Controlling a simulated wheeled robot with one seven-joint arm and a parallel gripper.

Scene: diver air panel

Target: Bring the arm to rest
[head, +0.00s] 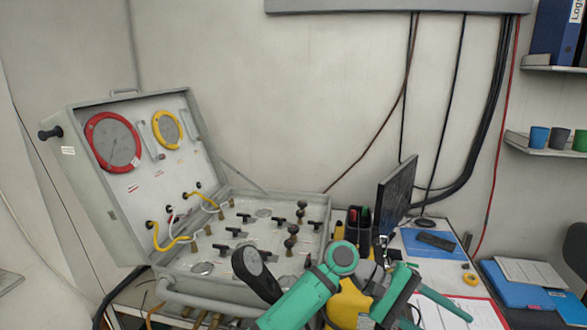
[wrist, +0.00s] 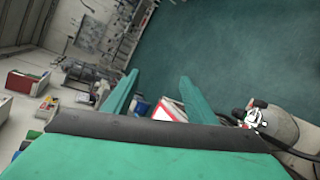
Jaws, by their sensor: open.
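My gripper (wrist: 158,88) shows in the wrist view with its two green fingers spread apart and nothing between them. It points out over teal floor (wrist: 225,60). In the head view my green and black arm is folded at the lower middle, in front of the desk and the right edge of the open panel case. The grey diver air panel case (head: 172,278) stands open at left, its lid (head: 120,200) raised with a red-rimmed gauge (head: 113,142) and a yellow-rimmed gauge (head: 167,130). Whether my arm touches anything there, I cannot tell.
A monitor (head: 396,197), radios (head: 358,225), blue mat (head: 425,245) and papers (head: 455,313) are on the desk behind and right of my arm. A yellow object (head: 350,303) is partly hidden by it. The wrist view shows a cylinder (wrist: 280,125) at right and a red box (wrist: 22,83) at left.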

